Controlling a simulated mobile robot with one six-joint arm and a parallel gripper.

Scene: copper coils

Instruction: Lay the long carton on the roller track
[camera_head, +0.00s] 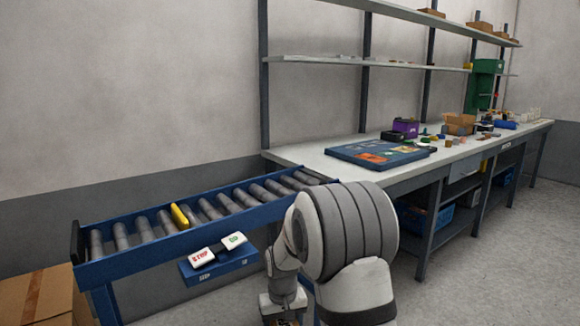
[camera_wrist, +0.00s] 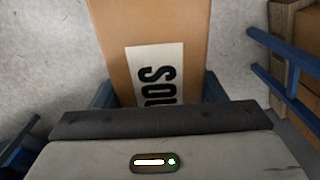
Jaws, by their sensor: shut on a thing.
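The long carton (camera_wrist: 196,40) is brown cardboard with a white label with black letters. In the wrist view it runs up from my gripper (camera_wrist: 160,100) to the top edge, its far end out of frame. My gripper is shut on it, with a blue finger on each side. The roller track (camera_head: 130,258) stands at the left in the head view, with grey rollers in a blue frame. A yellow piece (camera_head: 180,216) stands across its rollers. In the head view my arm is in front of the track's right end, and the gripper's fingers and carton are out of frame.
A blue box with STOP and green-marked buttons (camera_head: 219,250) hangs on the track's front side. A cardboard box (camera_head: 40,297) stands at lower left. A long workbench (camera_head: 310,152) holding a blue board and many small items adjoins the track's right end.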

